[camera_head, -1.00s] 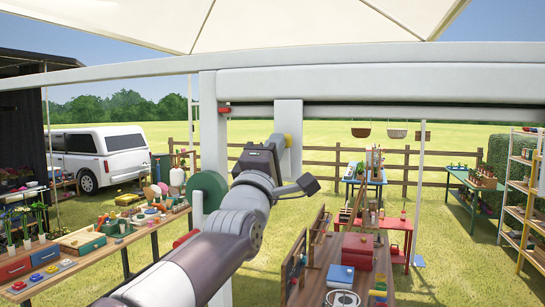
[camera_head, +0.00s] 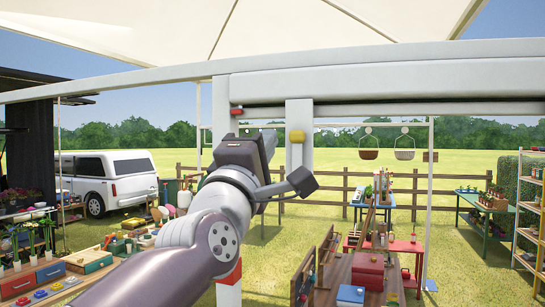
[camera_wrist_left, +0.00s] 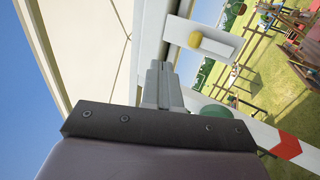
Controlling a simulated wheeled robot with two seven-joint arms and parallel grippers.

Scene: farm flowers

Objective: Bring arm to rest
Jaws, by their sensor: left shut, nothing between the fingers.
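My left arm (camera_head: 217,232) comes in from the lower left of the head view and is raised in front of a white post. Its gripper (camera_head: 268,127) points away from me, largely hidden behind the dark wrist housing. In the left wrist view, the two grey fingers (camera_wrist_left: 160,70) are together, with nothing between them. They lie close to a white beam in that view; I cannot tell the gap. My right gripper does not show.
A yellow knob (camera_head: 297,136) on a white upright is just right of the gripper. A white crossbeam (camera_head: 400,83) and canopy (camera_head: 300,25) are overhead. Crowded tables stand at lower left and right, one with a red box (camera_head: 368,271). Open grass lies beyond.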

